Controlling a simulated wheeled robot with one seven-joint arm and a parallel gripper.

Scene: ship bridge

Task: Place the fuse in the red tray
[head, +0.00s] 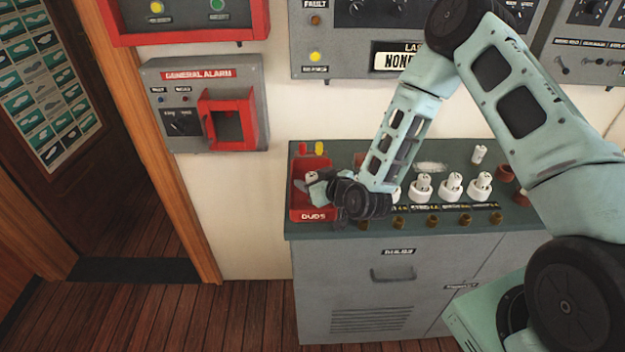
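The red tray (313,215), labelled DUDS, sits at the left end of the green-topped cabinet. My gripper (312,184) is over the tray, reaching in from the right. A small white fuse (311,176) shows at the fingertips, and the fingers appear closed around it. My gripper and wrist hide much of the tray's inside and its right side. I cannot tell whether the fuse touches the tray floor. Another white fuse (479,154) stands by itself at the back right of the cabinet top.
Several white fuses in round holders (451,186) stand in a row right of the tray, with brass knobs (432,222) along the front edge. Small red and yellow items (319,148) sit behind the tray. The General Alarm box (205,100) hangs on the wall at left.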

